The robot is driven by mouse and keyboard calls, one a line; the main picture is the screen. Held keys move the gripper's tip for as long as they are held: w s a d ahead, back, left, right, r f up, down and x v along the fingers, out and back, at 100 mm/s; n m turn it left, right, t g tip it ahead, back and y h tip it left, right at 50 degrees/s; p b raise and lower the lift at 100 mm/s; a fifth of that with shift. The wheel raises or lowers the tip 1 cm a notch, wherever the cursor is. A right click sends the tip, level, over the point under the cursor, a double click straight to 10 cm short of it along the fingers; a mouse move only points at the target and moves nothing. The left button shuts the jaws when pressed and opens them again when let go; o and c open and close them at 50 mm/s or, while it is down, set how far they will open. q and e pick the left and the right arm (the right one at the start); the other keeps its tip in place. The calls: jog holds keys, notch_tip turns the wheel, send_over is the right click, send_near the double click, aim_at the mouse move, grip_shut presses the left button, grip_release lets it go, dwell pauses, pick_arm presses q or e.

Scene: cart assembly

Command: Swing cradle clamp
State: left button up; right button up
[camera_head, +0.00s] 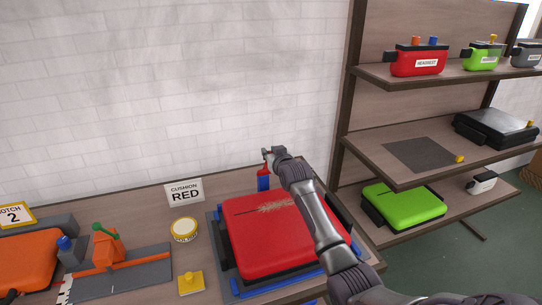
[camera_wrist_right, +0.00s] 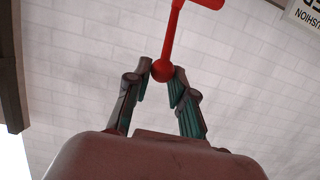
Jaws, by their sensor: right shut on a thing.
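The red cushion (camera_head: 270,230) lies flat in a dark cradle (camera_head: 215,245) with blue edging on the bench. A clamp with a blue body (camera_head: 263,183) and a red upper part stands at the cradle's far edge. My right gripper (camera_head: 268,154) is at the top of this clamp, its arm reaching across the cushion's right side. In the right wrist view, my right gripper (camera_wrist_right: 163,80) is shut on the red ball-ended clamp lever (camera_wrist_right: 169,40), the ball between the fingertips. The fingers partly hide the clamp's top in the head view. My left gripper is not in view.
A "CUSHION RED" sign (camera_head: 184,192) stands behind the bench top. A yellow-rimmed round tin (camera_head: 184,230) and a yellow knobbed block (camera_head: 191,283) sit left of the cradle. An orange fixture (camera_head: 108,255) is farther left. Shelves (camera_head: 400,178) with cases stand at right.

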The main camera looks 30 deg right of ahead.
jog(key=shift+w+d+r+b, duration=0.25)
jog(key=shift+w+r, duration=0.2)
jog(key=shift+w, duration=0.35)
jog(key=shift+w+d+r+b, duration=0.15)
jog(key=shift+w+r+b, duration=0.25)
jog(key=shift+w, duration=0.35)
jog(key=o, duration=0.9)
jog(key=shift+s, duration=0.1)
jog(key=shift+s+a, duration=0.1)
jog(key=shift+s, duration=0.1)
jog(key=v, duration=1.1)
jog(key=shift+s+r, duration=0.1)
jog(key=shift+s, duration=0.1)
